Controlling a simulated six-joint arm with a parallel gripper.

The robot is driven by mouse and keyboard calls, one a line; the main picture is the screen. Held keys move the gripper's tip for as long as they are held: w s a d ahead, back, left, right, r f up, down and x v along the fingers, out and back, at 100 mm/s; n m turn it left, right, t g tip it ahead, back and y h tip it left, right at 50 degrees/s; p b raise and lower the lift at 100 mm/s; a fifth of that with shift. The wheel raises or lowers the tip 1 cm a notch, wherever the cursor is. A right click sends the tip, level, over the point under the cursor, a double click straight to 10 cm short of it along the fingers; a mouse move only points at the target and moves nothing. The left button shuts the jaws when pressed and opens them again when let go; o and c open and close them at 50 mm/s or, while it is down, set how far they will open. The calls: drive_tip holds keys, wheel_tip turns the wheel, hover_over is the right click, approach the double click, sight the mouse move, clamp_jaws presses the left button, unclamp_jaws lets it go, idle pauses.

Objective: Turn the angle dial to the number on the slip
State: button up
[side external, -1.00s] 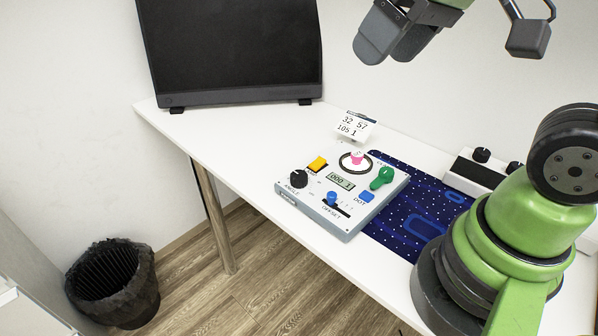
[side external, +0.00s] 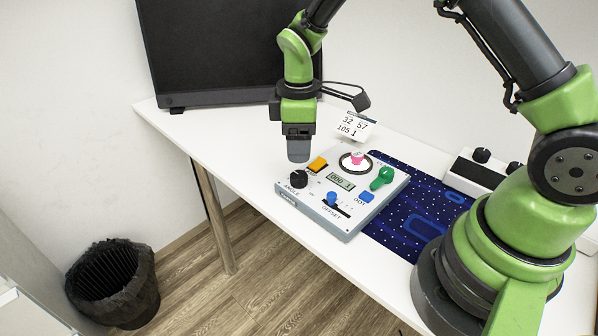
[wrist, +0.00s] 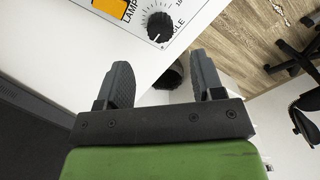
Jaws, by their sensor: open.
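The angle dial is a black knob (side external: 298,179) at the left corner of a grey-white control box (side external: 338,218). It also shows near the top of the wrist view (wrist: 160,26), with a white pointer line and a printed scale around it. The slip (side external: 355,126) is a white card behind the box and reads 32, 57, 105 and 1. My gripper (side external: 299,158) hangs above and slightly behind the dial, apart from it. In the wrist view my gripper (wrist: 165,85) has its two fingers spread with nothing between them.
The box also carries a yellow lamp button (side external: 317,163), a display (side external: 341,181), a green knob (side external: 382,178), a blue slider knob (side external: 332,198) and a pink piece (side external: 358,157) in a ring. A monitor (side external: 210,50) stands behind. A second box (side external: 475,172) is at right.

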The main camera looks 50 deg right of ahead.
sight(299, 175)
wheel_tip(299, 175, down, 8)
drive_tip(key=shift+r, duration=0.2)
drive_tip(key=c, duration=0.9)
